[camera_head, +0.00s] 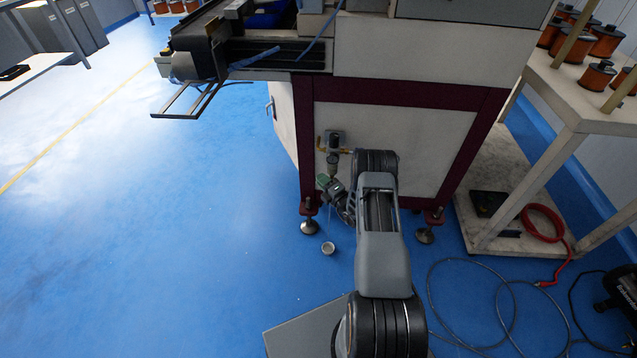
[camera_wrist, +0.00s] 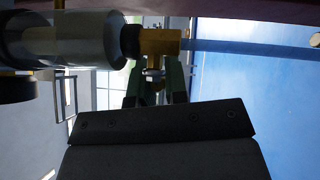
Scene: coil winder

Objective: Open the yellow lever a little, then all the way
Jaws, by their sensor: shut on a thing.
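A brass-yellow piece (camera_wrist: 160,42), which looks like the yellow lever with its valve, sits at the end of a clear cylindrical bowl (camera_wrist: 75,40) in the wrist view. Its short stem and a small silver nut point toward me, between the green fingers of my gripper (camera_wrist: 154,88). The gripper is shut on this part; the exact contact is dark and partly hidden. In the head view, my gripper (camera_head: 326,184) is low at the machine's front, just below the filter unit (camera_head: 332,163).
The machine's white panel (camera_head: 425,135) and dark red frame stand behind my arm. Open floor lies left.

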